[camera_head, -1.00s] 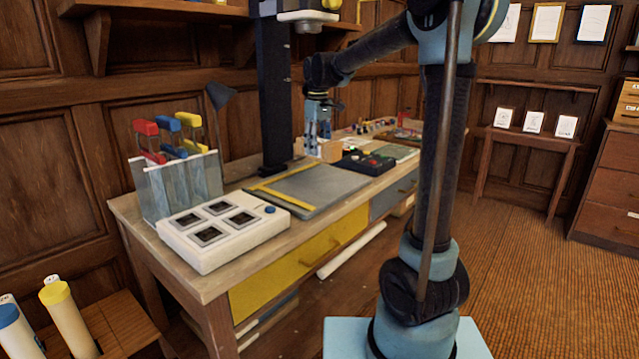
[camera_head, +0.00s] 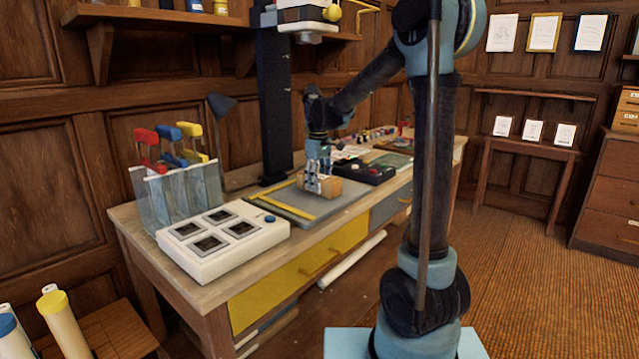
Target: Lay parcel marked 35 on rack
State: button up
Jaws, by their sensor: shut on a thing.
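My gripper (camera_head: 314,182) is shut on a small brown box-shaped parcel (camera_head: 332,187). The parcel is over the grey board with the yellow straightedge, in the middle of the workbench. I cannot tell whether it touches the board or hangs just above it. The gripper fingers cover its left part, and no number can be read on it. No thing in view can be surely told as the rack.
The grey board (camera_head: 350,207) lies on the bench (camera_head: 140,222). A white panel (camera_head: 225,240) and a grey holder with coloured handles (camera_head: 178,193) stand left. A black box with buttons (camera_head: 365,172) is just behind the parcel. A dark column (camera_head: 274,100) rises behind the board.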

jog(key=o, duration=1.4)
